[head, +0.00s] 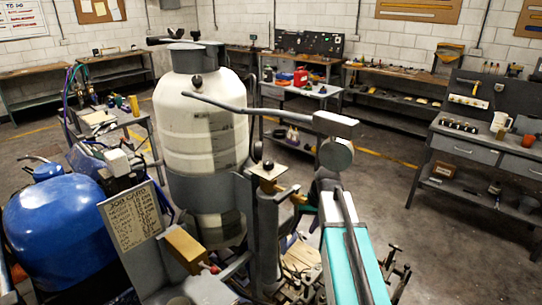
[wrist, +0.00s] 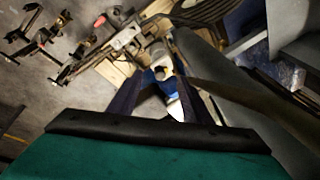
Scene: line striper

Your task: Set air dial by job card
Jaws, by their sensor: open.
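The job card (head: 130,217) is a tan sheet with dark handwriting on a tilted grey panel at the lower left of the head view. Its heading shows, but the lines are too small to read. The line striper has a large white tank (head: 203,125) at centre. I cannot tell which part is the air dial; a dark ball knob (head: 268,165) sits on a small tan plate right of the tank. My gripper (wrist: 160,88) is open in the wrist view. A pale round part (wrist: 161,62) with blue below shows beyond and between its dark fingers, apparently not gripped.
A grey bar (head: 240,108) crosses in front of the tank, ending near a round grey disc (head: 336,153). A blue tank (head: 60,232) stands at lower left. A brass-coloured block (head: 185,250) is near the card. Benches line the walls; floor at right (head: 400,195) is clear.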

